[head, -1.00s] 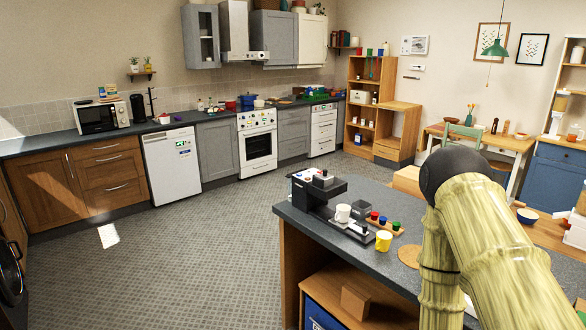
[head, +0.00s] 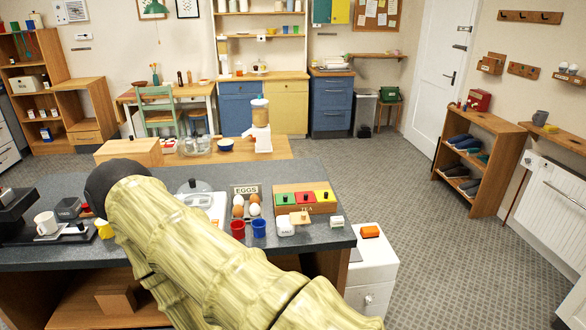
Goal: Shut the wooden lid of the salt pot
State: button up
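A small white pot (head: 286,228), which looks like the salt pot, stands near the front edge of the dark island worktop, right of a blue cup. A light wooden piece (head: 299,217) shows at its upper right and looks like its lid, tilted up off the pot's mouth. The pot is too small to read its label or tell the hinge clearly. My arm crosses the lower left of the head view, left of the pot. My gripper is not in view.
Close to the pot are a red cup (head: 238,228), a blue cup (head: 259,228), an egg rack (head: 246,204), a tea box (head: 303,201) with coloured lids and a small white block (head: 337,221). A white drawer unit (head: 372,275) stands right of the island. Grey floor lies clear beyond it.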

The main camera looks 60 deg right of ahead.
aim_at(302, 217)
jog(key=z, duration=3.85)
jog(key=k, duration=0.55)
jog(key=u, duration=1.95)
